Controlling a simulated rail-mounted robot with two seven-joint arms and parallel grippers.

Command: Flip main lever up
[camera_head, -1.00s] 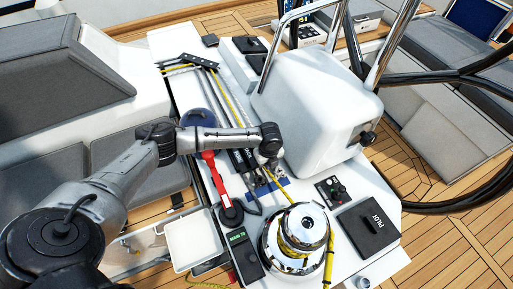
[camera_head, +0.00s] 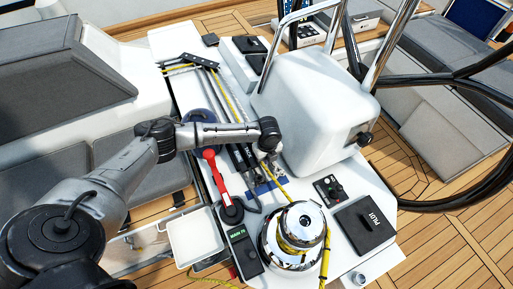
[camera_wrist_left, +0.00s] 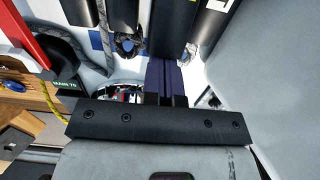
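Several long black levers (camera_head: 240,158) lie side by side along the white console, left of the white pedestal. Their ends also show at the top of the left wrist view (camera_wrist_left: 172,25). I cannot tell which one is the main lever. My left gripper (camera_head: 269,162) is over the levers' near ends, beside the pedestal, and partly hidden by its wrist. In the left wrist view its two dark fingers (camera_wrist_left: 165,82) look closed together just short of the lever ends, with nothing clearly between them. My right gripper is not in view.
A red handle (camera_head: 218,175) lies left of the levers. A chrome winch (camera_head: 292,238) with yellow rope stands in front, near a small display (camera_head: 243,252) and a black PILOT panel (camera_head: 367,226). The white pedestal (camera_head: 318,110) closes off the right side.

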